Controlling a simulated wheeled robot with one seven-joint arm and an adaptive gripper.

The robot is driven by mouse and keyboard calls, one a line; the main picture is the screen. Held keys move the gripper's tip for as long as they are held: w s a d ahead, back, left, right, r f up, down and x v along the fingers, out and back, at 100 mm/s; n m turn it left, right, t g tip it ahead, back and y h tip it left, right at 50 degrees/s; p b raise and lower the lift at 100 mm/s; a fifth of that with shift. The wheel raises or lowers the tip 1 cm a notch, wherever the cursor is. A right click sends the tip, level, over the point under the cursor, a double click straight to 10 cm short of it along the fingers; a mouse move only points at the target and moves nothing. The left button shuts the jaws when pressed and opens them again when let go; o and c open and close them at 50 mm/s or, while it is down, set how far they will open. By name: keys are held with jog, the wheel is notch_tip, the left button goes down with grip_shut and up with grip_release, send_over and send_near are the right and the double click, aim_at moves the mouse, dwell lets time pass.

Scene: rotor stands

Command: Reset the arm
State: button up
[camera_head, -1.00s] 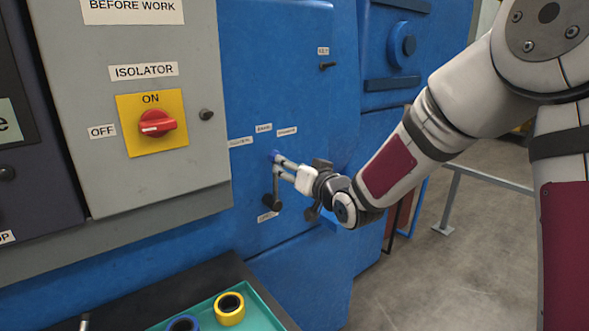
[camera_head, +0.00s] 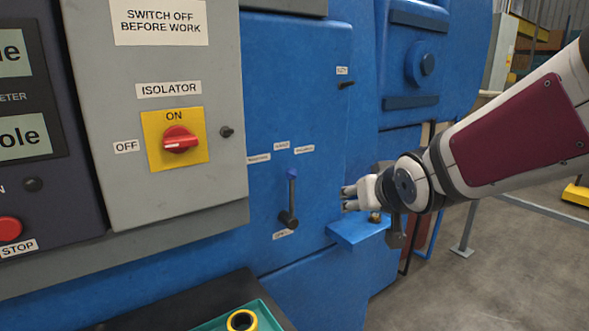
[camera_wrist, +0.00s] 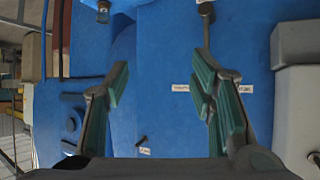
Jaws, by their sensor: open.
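My gripper (camera_head: 347,198) is open and empty in the head view, in front of the blue machine panel. It is right of the upright lever with the blue tip (camera_head: 292,195) and apart from it. The lever's dark pivot (camera_head: 288,221) is at its lower end. My arm reaches in from the right. In the wrist view, both fingers (camera_wrist: 165,88) are spread with the blue panel (camera_wrist: 165,110) between and behind them.
A grey isolator box with a red knob (camera_head: 180,139) stands left of the lever. A blue ledge (camera_head: 358,231) projects under my gripper. A teal tray (camera_head: 268,318) with a yellow ring (camera_head: 241,320) is at the bottom. Open floor (camera_head: 520,265) lies to the right.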

jog(key=s+d+g, duration=0.2)
jog(key=s+g, duration=0.1)
jog(key=s, duration=1)
jog(key=s+d+f+m+g+h, duration=0.1)
jog(key=s+d+g, duration=0.1)
jog(key=s, duration=1.1)
jog(key=shift+s+d+g, duration=0.35)
jog(key=shift+d+g, duration=0.05)
jog(key=shift+d, duration=0.25)
dwell(0.3)
